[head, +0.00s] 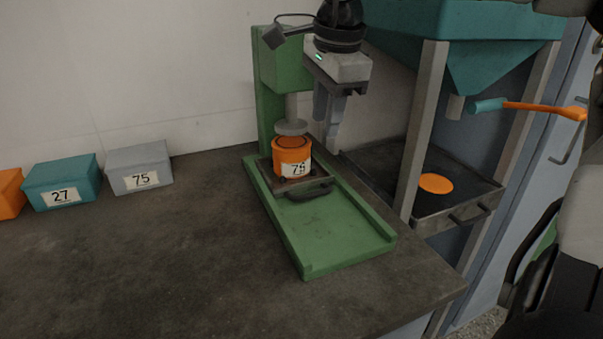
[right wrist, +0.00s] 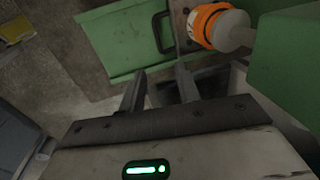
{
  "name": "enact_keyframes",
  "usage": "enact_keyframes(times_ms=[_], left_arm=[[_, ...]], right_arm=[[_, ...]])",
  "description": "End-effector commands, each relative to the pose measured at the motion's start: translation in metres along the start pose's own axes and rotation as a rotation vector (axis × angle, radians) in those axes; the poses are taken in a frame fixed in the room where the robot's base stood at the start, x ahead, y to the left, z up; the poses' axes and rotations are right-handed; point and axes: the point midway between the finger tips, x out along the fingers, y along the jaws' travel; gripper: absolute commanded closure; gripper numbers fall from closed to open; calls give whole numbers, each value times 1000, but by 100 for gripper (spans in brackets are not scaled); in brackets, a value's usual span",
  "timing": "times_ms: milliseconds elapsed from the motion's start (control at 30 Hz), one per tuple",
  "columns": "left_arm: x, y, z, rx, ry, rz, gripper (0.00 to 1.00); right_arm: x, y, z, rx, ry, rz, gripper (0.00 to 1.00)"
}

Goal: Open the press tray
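The press tray (head: 287,188) is a small dark plate with a dark loop handle (head: 312,193) at its front, sitting on the green press base (head: 335,237). An orange cup (head: 291,150) with a partly readable number label stands on the tray, under the grey press ram (head: 291,126). My right gripper (head: 326,134) points down behind and right of the cup, its fingers apart and empty. In the right wrist view the open fingers (right wrist: 160,72) are apart from the handle (right wrist: 164,33), tray and cup (right wrist: 206,22). My left gripper is not in view.
The green press column (head: 268,95) stands behind the cup. To the right is a teal hopper (head: 480,45) with an orange lever (head: 545,108), above a dark pan (head: 465,195) holding an orange disc. Teal box 27 (head: 62,178) and grey box 75 (head: 138,162) stand left. The front-left bench is clear.

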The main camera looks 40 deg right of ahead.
Motion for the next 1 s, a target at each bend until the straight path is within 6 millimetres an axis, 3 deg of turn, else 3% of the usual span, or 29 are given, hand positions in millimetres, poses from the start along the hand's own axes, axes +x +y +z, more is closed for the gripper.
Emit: enact_keyframes(times_ms=[200,600,800,1000], left_arm=[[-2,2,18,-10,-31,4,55],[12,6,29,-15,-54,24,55],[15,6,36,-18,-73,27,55],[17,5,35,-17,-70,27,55]], right_arm=[[45,2,0,1,1,8,67],[126,2,0,0,1,7,67],[146,1,0,1,-1,4,67],[150,1,0,1,0,2,67]])
